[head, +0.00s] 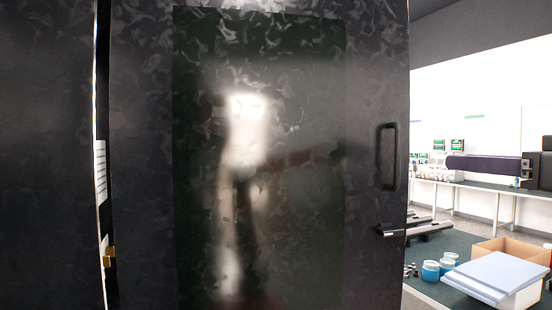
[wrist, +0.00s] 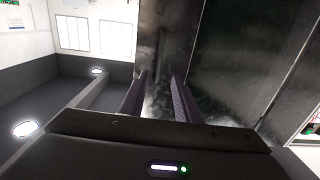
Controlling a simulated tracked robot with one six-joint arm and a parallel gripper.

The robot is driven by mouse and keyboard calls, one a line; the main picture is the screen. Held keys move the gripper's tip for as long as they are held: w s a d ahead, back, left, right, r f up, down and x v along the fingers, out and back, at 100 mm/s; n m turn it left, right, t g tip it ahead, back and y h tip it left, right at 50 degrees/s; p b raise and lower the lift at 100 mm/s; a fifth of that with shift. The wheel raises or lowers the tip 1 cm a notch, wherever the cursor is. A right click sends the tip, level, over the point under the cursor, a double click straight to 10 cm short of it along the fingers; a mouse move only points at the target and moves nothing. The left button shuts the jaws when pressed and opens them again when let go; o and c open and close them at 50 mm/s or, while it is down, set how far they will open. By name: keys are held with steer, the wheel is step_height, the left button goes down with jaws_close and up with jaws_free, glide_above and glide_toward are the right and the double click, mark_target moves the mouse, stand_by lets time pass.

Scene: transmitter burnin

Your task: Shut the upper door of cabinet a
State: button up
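A large dark mottled cabinet door (head: 140,160) with a dark glossy panel (head: 300,210) fills most of the head view. It has an upright bar handle (head: 388,157) and a small lever (head: 390,231) at its right edge. I cannot tell whether this is the upper door of cabinet a. My gripper (wrist: 158,84) shows in the wrist view, its two fingers apart with nothing visible between them. Dark cabinet panels (wrist: 245,60) stand beyond and to the right of the fingers; contact cannot be told. My gripper is not seen directly in the head view.
A narrow gap at the left of the door shows paper sheets (head: 101,172) and a brass-coloured fitting (head: 109,257). At right are a long bench (head: 475,187), blue-and-white tubs (head: 431,271), a cardboard box (head: 515,249) and pale slabs (head: 497,275) on the floor.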

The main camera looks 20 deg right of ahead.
mark_target(399, 158)
steer(key=shift+w, duration=0.15)
steer(key=w, duration=1.3)
steer(key=shift+w+a, duration=0.3)
steer(key=shift+a, duration=0.05)
steer(key=shift+c, duration=0.5)
jaws_close()
steer(key=shift+a, duration=0.15)
